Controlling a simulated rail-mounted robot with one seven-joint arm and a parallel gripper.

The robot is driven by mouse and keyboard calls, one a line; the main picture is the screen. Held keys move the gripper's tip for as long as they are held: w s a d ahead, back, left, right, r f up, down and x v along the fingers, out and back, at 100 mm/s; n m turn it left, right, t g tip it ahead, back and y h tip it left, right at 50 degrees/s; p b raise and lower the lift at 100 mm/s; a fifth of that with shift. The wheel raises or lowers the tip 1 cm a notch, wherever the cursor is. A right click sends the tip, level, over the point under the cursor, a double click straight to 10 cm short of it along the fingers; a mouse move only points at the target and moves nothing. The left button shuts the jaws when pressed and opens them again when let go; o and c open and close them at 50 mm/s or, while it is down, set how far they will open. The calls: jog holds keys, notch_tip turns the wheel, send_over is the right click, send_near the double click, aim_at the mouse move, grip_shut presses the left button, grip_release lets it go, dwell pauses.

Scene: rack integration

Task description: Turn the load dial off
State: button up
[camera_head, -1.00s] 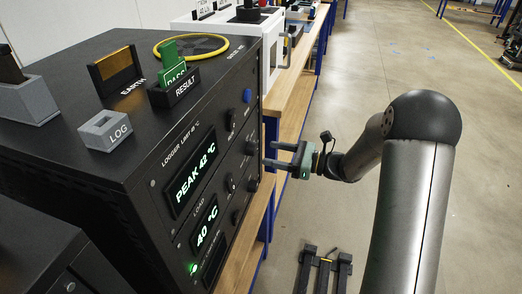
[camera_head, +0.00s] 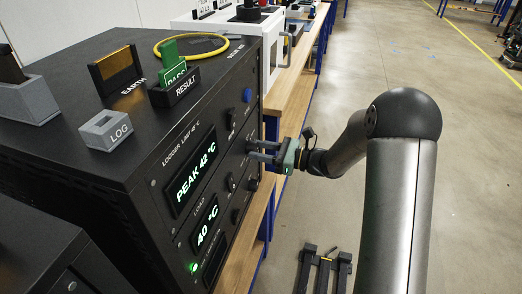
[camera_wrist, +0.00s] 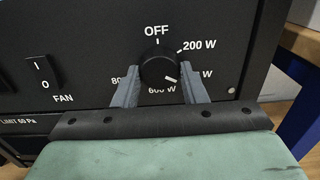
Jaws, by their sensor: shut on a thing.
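The load dial (camera_wrist: 160,66) is a round black knob on the dark panel in the wrist view. OFF is printed above it and 200 W at upper right. Labels at left and right are partly hidden by the fingers. My gripper (camera_wrist: 160,92) is shut on the dial, one grey finger on each side. In the head view my gripper (camera_head: 252,151) reaches the front panel of the black cabinet (camera_head: 80,165) from the right and hides the dial.
The panel displays read PEAK 42 °C (camera_head: 190,184) and 40 °C (camera_head: 205,224), with a green lamp lit below. A FAN rocker switch (camera_wrist: 43,74) is left of the dial. A PASS card (camera_head: 172,66) stands in the RESULT holder on top. A wooden bench (camera_head: 292,105) runs alongside.

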jog(key=shift+f, duration=0.1)
jog(key=n+b, duration=2.3)
jog(key=b, duration=1)
jog(key=shift+w+d+n, duration=0.1)
jog(key=shift+n, duration=0.3)
jog(key=shift+r+b, duration=0.3)
jog(key=shift+b, duration=0.1)
jog(key=shift+c, duration=0.2)
jog(key=o, duration=1)
